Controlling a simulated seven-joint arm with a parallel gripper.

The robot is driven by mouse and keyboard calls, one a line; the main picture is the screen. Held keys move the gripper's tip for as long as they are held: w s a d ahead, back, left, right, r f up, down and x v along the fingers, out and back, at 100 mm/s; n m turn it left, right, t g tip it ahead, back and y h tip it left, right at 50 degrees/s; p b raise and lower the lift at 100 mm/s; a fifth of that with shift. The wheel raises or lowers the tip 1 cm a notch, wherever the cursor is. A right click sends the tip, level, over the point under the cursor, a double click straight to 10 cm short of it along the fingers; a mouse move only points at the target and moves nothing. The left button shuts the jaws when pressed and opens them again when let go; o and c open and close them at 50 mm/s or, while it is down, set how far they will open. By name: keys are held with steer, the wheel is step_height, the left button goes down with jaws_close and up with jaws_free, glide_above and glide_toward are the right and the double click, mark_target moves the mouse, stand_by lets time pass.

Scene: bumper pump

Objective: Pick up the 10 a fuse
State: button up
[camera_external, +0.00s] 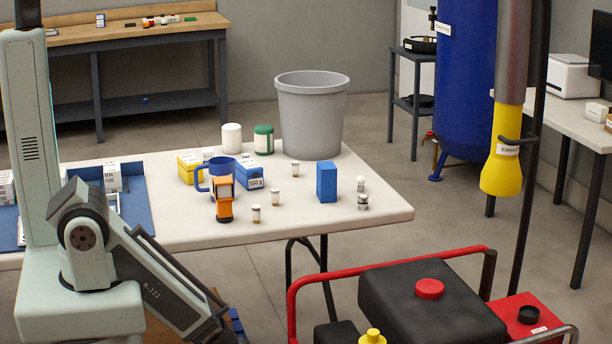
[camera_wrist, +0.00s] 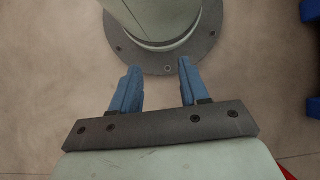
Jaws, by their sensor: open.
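Several small pale cylinders with darker ends stand upright on the white table (camera_external: 330,222) in the external view; they may be fuses. One cylinder (camera_external: 295,169) is near the grey bin, others (camera_external: 275,197) and (camera_external: 256,213) are right of the orange device, and two more (camera_external: 361,184) and (camera_external: 363,202) are at the right. Their ratings are too small to read, so I cannot tell which is the 10 A fuse. My gripper (camera_wrist: 158,88) is open and empty in the wrist view, above the floor by my base. It is away from the table top.
A grey bin (camera_external: 311,120), blue block (camera_external: 326,182), blue mug (camera_external: 222,176), orange device (camera_external: 225,200), yellow-and-blue boxes (camera_external: 250,172) and a blue tray (camera_external: 133,205) stand on the table. A red-framed machine (camera_external: 425,300) is in front right.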

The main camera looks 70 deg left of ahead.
steer(key=shift+o, duration=1)
